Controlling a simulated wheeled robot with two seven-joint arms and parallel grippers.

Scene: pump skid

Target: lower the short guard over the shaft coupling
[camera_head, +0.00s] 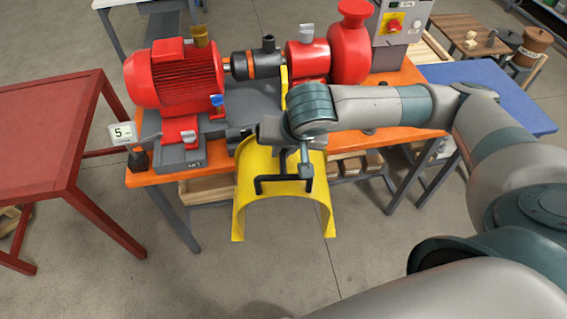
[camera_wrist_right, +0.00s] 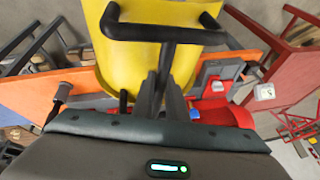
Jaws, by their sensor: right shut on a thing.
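The short guard (camera_head: 285,207) is a yellow arched sheet with a black bar handle (camera_head: 257,187). It hangs in front of the orange bench, its open side down. My right gripper (camera_head: 280,143) is shut on the handle; in the right wrist view the fingers (camera_wrist_right: 165,88) close on the handle's stem and the yellow guard (camera_wrist_right: 150,62) lies beyond. The shaft coupling (camera_head: 241,66), dark with orange rings, sits uncovered between the red motor (camera_head: 172,77) and the red pump (camera_head: 308,60). The guard is apart from it, nearer to me. My left gripper is not in view.
The orange bench (camera_head: 151,178) carries the skid. A yellow upright strip (camera_head: 284,84) stands near the pump, partly behind my arm. A red table (camera_head: 50,115) is at the left, a blue-topped table (camera_head: 490,88) at the right. A "5" tag (camera_head: 122,133) stands at the bench's left corner.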

